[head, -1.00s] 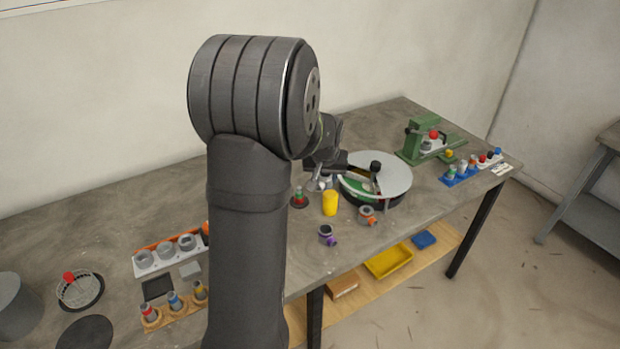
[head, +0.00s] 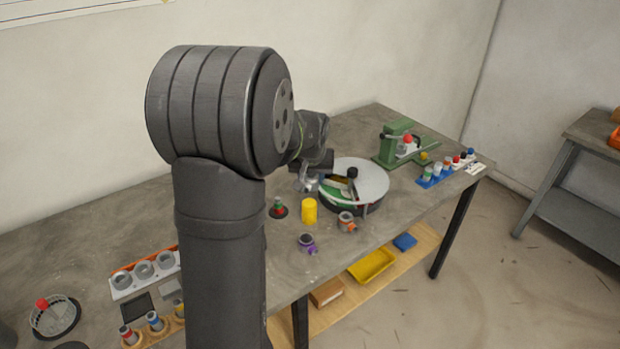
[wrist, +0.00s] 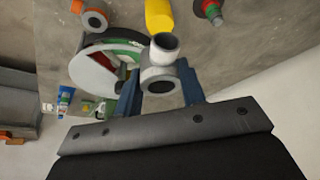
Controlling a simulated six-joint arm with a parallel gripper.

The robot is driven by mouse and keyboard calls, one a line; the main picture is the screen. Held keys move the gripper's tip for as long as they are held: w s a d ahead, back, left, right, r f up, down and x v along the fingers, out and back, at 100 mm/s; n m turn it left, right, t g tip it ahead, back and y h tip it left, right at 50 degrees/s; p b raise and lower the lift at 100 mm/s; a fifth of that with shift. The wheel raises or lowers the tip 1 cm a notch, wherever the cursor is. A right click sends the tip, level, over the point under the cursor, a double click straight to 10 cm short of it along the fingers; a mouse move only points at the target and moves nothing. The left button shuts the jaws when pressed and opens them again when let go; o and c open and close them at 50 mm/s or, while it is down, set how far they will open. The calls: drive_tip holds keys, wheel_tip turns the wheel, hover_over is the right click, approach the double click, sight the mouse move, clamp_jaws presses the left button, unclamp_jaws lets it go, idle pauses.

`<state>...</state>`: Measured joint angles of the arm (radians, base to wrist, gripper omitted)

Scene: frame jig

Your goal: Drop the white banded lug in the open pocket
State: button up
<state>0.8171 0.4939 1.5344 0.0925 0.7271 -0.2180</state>
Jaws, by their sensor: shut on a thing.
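My gripper (wrist: 160,90) is shut on the white banded lug (wrist: 164,46), a short grey-white tube with a round side boss facing the wrist camera. The lug shows small and partly hidden by my wrist in the head view (head: 308,183). The round turntable (head: 368,178) has a pale cover with an open sector showing green, red and dark parts. In the wrist view the turntable (wrist: 88,77) lies left of the lug, its opening (wrist: 124,42) nearest the lug. The lug looks held beside the turntable's left edge in the head view; its height is unclear.
A yellow cylinder (head: 309,211), an orange banded lug (head: 346,222) and a purple banded lug (head: 307,243) stand in front of the turntable. A red-green piece (head: 278,208) stands left. A green press (head: 400,146) and blue rack (head: 436,176) stand at the right.

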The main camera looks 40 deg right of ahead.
drive_tip(key=shift+m, duration=0.5)
drive_tip(key=shift+w+d+f, duration=0.6)
drive_tip(key=shift+d+f, duration=1)
drive_tip(key=shift+d, duration=0.7)
drive_tip(key=shift+w+d+f, duration=0.65)
drive_tip(key=shift+d+f, duration=0.95)
drive_tip(key=shift+d, duration=0.7)
drive_tip(key=shift+w+d+f, duration=0.6)
drive_tip(key=shift+d+f, duration=1)
drive_tip(key=shift+d, duration=0.7)
drive_tip(key=shift+f, duration=0.2)
drive_tip(key=shift+f, duration=0.95)
drive_tip(key=o, duration=1.3)
